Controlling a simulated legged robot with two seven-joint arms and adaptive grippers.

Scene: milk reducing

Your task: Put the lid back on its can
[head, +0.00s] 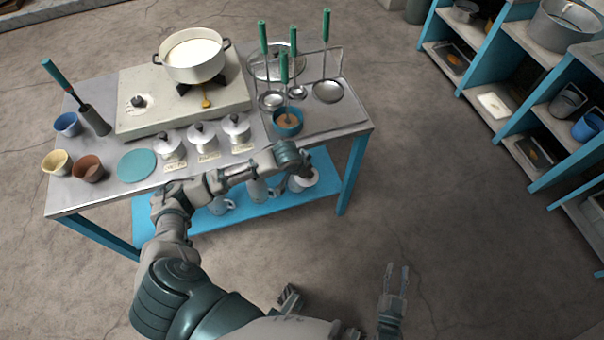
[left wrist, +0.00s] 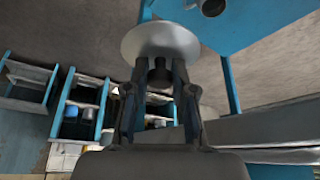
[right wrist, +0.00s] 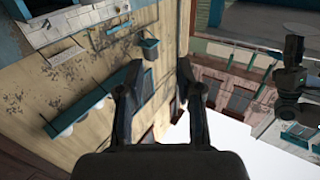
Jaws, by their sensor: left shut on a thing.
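My left gripper (head: 303,163) is at the table's right front edge. In the left wrist view, its fingers (left wrist: 160,85) are closed around the dark knob of a pale round lid (left wrist: 160,40). In the head view, a white round shape (head: 303,182) just below the gripper appears to be this lid. Three white cans (head: 170,150) (head: 203,140) (head: 237,131) stand along the table's front, each showing a dark knob on top. I cannot tell which can the held lid belongs to. My right gripper (head: 396,283) is open and empty over the floor, away from the table.
A stove (head: 125,95) bears a white-filled pot (head: 193,55). Cups (head: 57,163) and a teal disc (head: 136,165) are at the left; ladles (head: 327,90) and a blue bowl (head: 287,122) at the right. Mugs (head: 220,204) stand on the blue lower shelf (head: 190,222).

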